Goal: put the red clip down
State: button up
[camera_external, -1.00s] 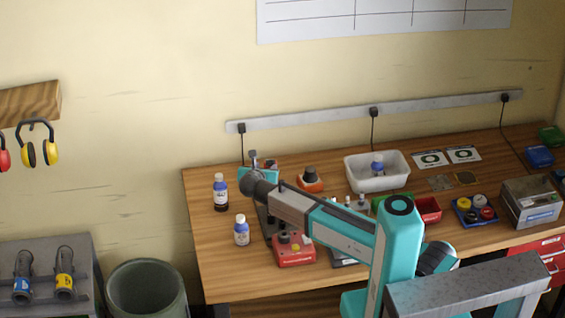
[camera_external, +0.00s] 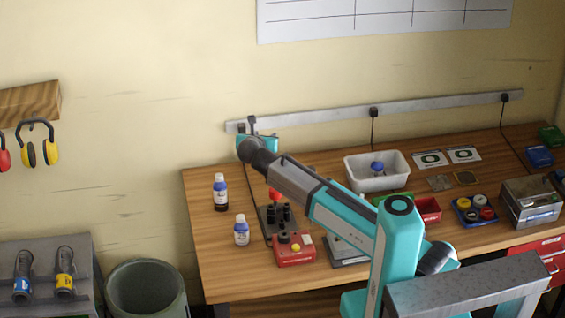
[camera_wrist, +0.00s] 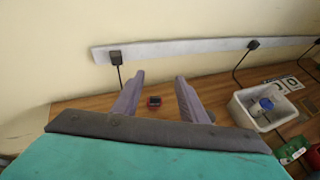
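My gripper (camera_wrist: 160,80) is open in the wrist view, with its two purple-grey fingers apart and nothing held between them. In the external view my gripper (camera_external: 253,125) is raised in front of the wall rail, above the back left of the bench.
A white tub (camera_external: 377,181) stands right. The rail (camera_wrist: 190,48) runs along the wall.

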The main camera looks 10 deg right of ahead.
jog(key=w+d+f+m+g+y+b, duration=0.2)
jog(key=w+d+f+m+g+b, duration=0.1)
jog(key=w+d+f+m+g, duration=0.4)
notch_tip(320, 180, up, 7)
jog(key=d+m+g+y+b, duration=0.2)
jog(key=m+g+y+b, duration=0.15)
jog(key=m+y, duration=0.45)
jog(key=shift+m+h, duration=0.4)
jog(key=shift+m, duration=0.1)
jog(key=shift+w+a+f, duration=0.1)
jog(key=shift+w+f, duration=0.05)
jog(key=shift+f, duration=2.2)
jog(key=shift+f, duration=0.1)
jog(key=shift+p+x, duration=1)
jog(key=shift+x, duration=3.25)
